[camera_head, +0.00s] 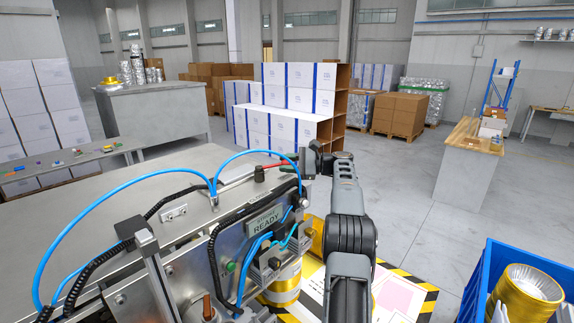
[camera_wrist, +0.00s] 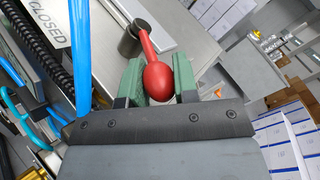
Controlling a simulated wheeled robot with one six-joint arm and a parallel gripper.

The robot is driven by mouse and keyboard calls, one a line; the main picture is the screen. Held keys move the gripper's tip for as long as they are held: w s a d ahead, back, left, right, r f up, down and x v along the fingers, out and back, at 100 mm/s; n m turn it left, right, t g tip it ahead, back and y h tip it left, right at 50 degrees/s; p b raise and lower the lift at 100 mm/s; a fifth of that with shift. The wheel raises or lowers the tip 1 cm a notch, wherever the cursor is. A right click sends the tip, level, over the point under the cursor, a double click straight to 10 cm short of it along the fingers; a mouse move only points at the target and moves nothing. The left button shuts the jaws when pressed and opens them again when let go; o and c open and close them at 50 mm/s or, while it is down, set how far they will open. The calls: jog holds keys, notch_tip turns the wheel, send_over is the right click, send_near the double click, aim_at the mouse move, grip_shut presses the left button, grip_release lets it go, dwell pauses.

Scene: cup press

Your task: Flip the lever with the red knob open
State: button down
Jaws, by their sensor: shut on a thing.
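The lever with the red knob sits on top of the steel press machine. In the wrist view the red knob (camera_wrist: 158,82) lies between the green pads of my gripper (camera_wrist: 158,76), which is shut on it. The red lever arm (camera_wrist: 146,42) runs from the knob up to a dark round pivot (camera_wrist: 129,42). In the head view the red lever (camera_head: 278,165) points right from its dark pivot (camera_head: 259,173) towards my gripper (camera_head: 303,164). The knob is hidden there by my gripper. A plate reading CLOSED (camera_wrist: 46,22) is left of the lever in the wrist view.
The machine's panel (camera_head: 265,222) reads READY. Blue hoses (camera_head: 120,188) arch over its top close to the lever. A blue crate (camera_head: 477,283) with a gold-rimmed metal item stands at the lower right.

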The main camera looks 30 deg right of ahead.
jog(key=shift+w, duration=0.1)
dwell(0.3)
jog(key=c, duration=0.9)
grip_release()
jog(key=shift+v, duration=3.8)
